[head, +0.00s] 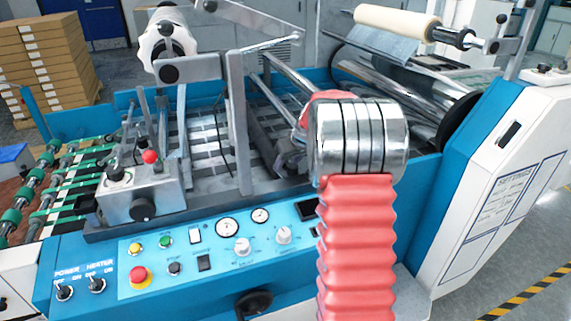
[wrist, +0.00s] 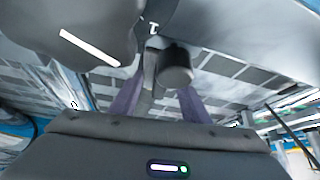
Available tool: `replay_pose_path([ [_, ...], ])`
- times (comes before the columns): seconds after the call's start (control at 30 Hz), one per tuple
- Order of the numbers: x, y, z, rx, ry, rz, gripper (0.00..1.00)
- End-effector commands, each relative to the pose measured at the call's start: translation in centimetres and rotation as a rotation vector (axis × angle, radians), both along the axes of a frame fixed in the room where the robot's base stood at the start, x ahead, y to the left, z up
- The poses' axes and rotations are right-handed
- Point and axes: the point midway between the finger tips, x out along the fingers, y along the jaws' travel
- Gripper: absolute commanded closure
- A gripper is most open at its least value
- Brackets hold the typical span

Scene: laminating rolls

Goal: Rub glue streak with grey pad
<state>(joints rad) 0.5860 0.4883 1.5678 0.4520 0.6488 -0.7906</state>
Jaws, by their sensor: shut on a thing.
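In the wrist view my gripper (wrist: 160,84) shows from behind, its two purplish fingers reaching away from the camera. It is shut on a dark grey piece (wrist: 147,92) between the fingers, which fits the grey pad but is only partly visible. In the head view my chrome wrist and red sleeve hide most of the gripper, and the pad cannot be made out. Shiny metal rolls (head: 385,95) lie behind my wrist, at the right of the machine. I cannot make out a glue streak on them. A white bar shows on a grey rounded part in the wrist view; I cannot tell what it is.
A blue control panel (head: 190,260) with knobs and gauges runs along the front. A metal upright (head: 238,125) stands left of my wrist. A cream roll (head: 405,22) sits high at the back right. A white side housing (head: 505,165) bounds the right. Stacked cartons (head: 45,60) stand back left.

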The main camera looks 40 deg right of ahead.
Motion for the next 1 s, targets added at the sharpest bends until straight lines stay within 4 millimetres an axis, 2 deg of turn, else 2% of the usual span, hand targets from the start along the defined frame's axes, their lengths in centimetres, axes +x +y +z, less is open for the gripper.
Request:
replay_pose_path([
  [0.37,0.0,0.0,-0.1,0.003,0.005,0.000,0.93],
  [0.8,2.5,-0.7,-0.1,0.001,0.001,-0.001,0.93],
  [1.0,2.9,-0.8,-0.1,0.001,0.000,-0.001,0.93],
])
